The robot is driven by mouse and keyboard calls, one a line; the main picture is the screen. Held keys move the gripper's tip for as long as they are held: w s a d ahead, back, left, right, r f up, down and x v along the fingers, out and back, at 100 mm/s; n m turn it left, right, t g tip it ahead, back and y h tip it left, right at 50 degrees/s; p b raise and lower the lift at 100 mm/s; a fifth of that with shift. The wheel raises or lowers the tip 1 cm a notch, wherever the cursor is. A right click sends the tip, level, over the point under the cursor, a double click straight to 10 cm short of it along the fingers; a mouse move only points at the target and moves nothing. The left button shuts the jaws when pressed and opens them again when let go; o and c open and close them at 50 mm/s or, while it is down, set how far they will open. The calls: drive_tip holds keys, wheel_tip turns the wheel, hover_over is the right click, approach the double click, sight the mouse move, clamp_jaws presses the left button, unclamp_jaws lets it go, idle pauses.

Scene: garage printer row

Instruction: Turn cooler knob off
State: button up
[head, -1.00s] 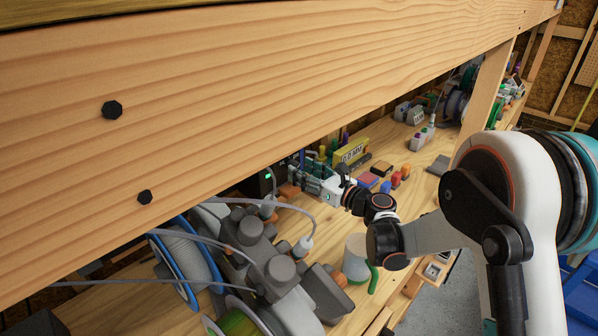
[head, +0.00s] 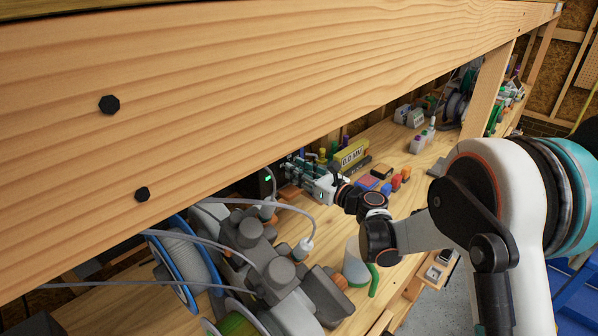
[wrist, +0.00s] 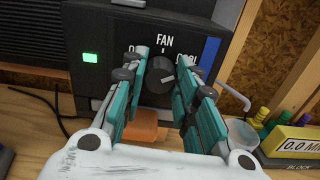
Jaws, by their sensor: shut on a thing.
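The cooler (wrist: 60,48) is a dark box with a black front panel marked FAN and a lit green light. Its round black knob (wrist: 159,76) sits below the FAN label, with a pale mark on its right side pointing towards the partly covered right-hand label. The left-hand label is mostly hidden by a finger. My gripper (wrist: 162,70) has its teal fingers on either side of the knob and is shut on it. In the head view my gripper (head: 292,169) reaches the cooler's front; the knob is hidden there.
An orange block (wrist: 143,133) lies below the knob. A yellow block box (wrist: 290,140) and a clear cup (wrist: 240,135) stand to the right. In the head view a thick wooden beam (head: 250,80) crosses above the bench, and printers with a blue-rimmed spool (head: 190,265) stand in front.

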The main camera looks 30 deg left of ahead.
drive_tip(key=shift+n, duration=0.3)
drive_tip(key=n+b, duration=0.1)
drive_tip(key=n, duration=0.5)
drive_tip(key=shift+b, duration=0.4)
drive_tip(key=n, duration=0.4)
drive_tip(key=shift+s+f+b, duration=0.1)
drive_tip(key=shift+b, duration=0.25)
drive_tip(key=n, duration=0.3)
drive_tip(key=shift+n+b, duration=0.3)
drive_tip(key=n, duration=0.5)
drive_tip(key=shift+b, duration=0.3)
drive_tip(key=shift+d+n, duration=0.1)
drive_tip(key=shift+n, duration=2.3)
drive_tip(key=o, duration=1.1)
drive_tip(key=shift+c, duration=0.2)
